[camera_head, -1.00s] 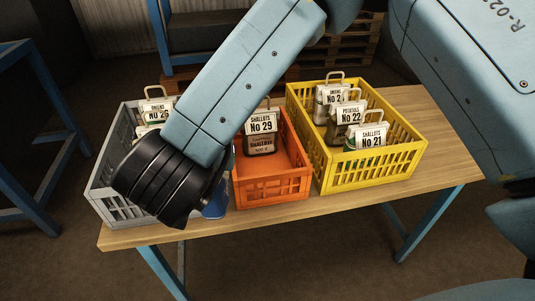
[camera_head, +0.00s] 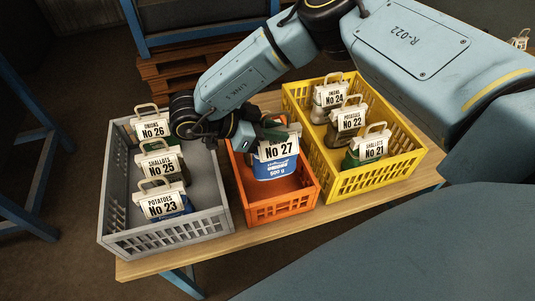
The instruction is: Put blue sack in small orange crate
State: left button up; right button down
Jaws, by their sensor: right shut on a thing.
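The blue sack (camera_head: 275,169) has a white lower label and a tag reading No 27. It is upright inside the outline of the small orange crate (camera_head: 283,208), toward its back. I cannot tell whether its base touches the crate floor. My right gripper (camera_head: 270,130) comes in from the upper left of the sack and is shut on it at the top, by the tag. The gripper and tag hide part of the sack's top and the crate's back rim. My left gripper is not in view.
A grey crate (camera_head: 165,241) at left holds sacks tagged 26, 25 and 23; number 23 (camera_head: 183,205) also shows blue. A yellow crate (camera_head: 375,180) at right holds sacks tagged 24, 22 and 21. All stand on a wooden table (camera_head: 240,232); bare wood is narrow.

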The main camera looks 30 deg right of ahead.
aim_at(274, 152)
jog(key=shift+f+b, duration=0.4)
jog(key=shift+f, duration=3.3)
jog(key=shift+f+b, duration=0.4)
jog(key=shift+b, duration=0.05)
jog(key=shift+f, duration=0.15)
jog(key=c, duration=1.3)
grip_release()
